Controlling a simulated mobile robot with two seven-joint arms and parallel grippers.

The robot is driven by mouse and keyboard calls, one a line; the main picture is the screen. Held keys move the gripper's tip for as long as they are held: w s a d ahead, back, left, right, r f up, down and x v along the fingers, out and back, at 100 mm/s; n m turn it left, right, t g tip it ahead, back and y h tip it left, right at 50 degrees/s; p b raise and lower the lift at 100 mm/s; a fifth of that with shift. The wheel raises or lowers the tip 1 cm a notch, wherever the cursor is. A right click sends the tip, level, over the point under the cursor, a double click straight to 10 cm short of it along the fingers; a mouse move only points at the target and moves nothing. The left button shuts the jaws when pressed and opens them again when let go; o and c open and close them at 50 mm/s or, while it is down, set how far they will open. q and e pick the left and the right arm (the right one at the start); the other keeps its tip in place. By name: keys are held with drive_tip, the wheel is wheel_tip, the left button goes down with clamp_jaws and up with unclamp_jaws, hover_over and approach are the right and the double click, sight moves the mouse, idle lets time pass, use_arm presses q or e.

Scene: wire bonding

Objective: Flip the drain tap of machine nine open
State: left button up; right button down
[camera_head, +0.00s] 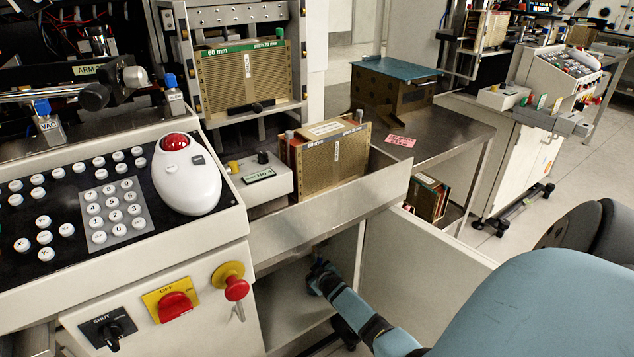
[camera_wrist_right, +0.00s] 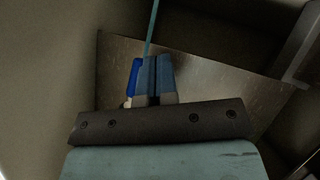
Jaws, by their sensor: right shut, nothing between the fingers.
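My right gripper (camera_wrist_right: 154,60) is shut and empty in the wrist view. A blue lever (camera_wrist_right: 132,78), apparently the drain tap's handle, stands just left of its fingers, very close; I cannot tell whether they touch. A small pale part (camera_wrist_right: 127,103) shows under the lever, and the rest of the tap is hidden behind the gripper. In the head view my right gripper (camera_head: 318,275) reaches low into the open cabinet (camera_head: 285,310) under the machine, and the tap cannot be made out there. My left gripper is not in view.
A light-blue tube (camera_wrist_right: 152,28) runs up beyond the fingertips. The open cabinet door (camera_head: 400,262) stands right of my right arm. Above are the machine's metal tray (camera_head: 335,205) and a keypad console (camera_head: 70,205) with a red knob (camera_head: 236,289). A small label (camera_head: 259,176) is hard to read.

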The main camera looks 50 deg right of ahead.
use_arm(q)
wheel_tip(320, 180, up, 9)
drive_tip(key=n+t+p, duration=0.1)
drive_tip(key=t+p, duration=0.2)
drive_tip(key=p, duration=0.4)
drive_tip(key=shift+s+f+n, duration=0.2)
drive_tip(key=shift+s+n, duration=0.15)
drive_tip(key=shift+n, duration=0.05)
use_arm(e)
drive_tip(key=v, duration=1.4)
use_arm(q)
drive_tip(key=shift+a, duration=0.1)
use_arm(e)
drive_tip(key=shift+w+r, duration=0.1)
